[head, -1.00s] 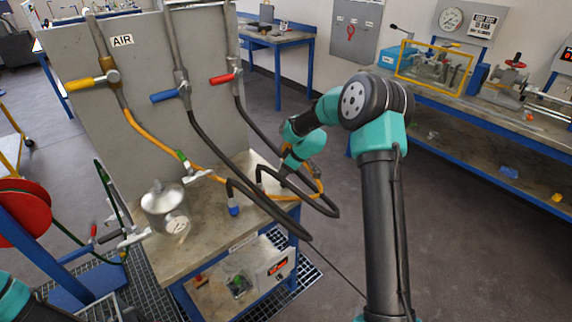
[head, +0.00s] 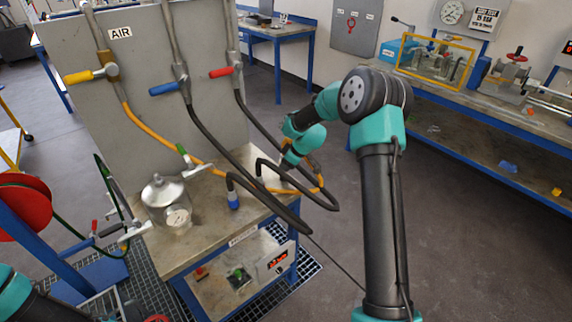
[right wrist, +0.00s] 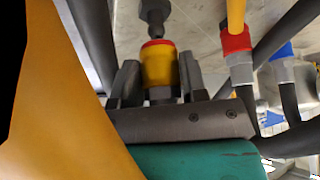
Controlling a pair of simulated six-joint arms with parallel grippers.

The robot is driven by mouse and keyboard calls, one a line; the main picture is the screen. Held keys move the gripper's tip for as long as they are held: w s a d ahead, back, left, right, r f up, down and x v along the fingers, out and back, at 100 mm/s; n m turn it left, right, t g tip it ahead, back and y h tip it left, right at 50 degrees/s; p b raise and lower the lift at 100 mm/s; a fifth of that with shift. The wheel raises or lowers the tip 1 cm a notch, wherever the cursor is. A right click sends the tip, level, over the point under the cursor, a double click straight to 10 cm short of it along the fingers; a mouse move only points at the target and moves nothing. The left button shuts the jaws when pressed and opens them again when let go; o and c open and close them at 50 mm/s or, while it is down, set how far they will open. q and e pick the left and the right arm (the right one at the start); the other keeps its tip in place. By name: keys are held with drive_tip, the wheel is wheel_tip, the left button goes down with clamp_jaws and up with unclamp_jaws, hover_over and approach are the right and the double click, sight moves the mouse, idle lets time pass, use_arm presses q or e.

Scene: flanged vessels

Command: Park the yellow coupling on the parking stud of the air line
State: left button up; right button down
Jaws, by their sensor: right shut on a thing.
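The yellow coupling (right wrist: 159,68) has a red band at its far end. It sits between the two dark fingers of my right gripper (right wrist: 160,80), which is shut on it. A grey metal stem (right wrist: 154,14) stands right at the red end, in line with the coupling; I cannot tell how deep it goes in. In the head view the orange air hose (head: 150,132) runs from the yellow-handled valve under the AIR label to the bench's right end, where my right wrist (head: 304,140) hides the coupling.
Black hoses loop close around my right gripper. In the wrist view a red-collared fitting (right wrist: 236,45) and a blue-collared one (right wrist: 282,52) lie to the right. A lidded vessel with a gauge (head: 166,203) stands at the bench's left.

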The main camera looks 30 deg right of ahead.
sight(286, 177)
drive_tip(key=shift+f, duration=1.8)
drive_tip(key=c, duration=0.6)
unclamp_jaws()
drive_tip(key=shift+o, duration=0.2)
drive_tip(key=v, duration=1.7)
drive_tip(key=shift+d+r, duration=0.2)
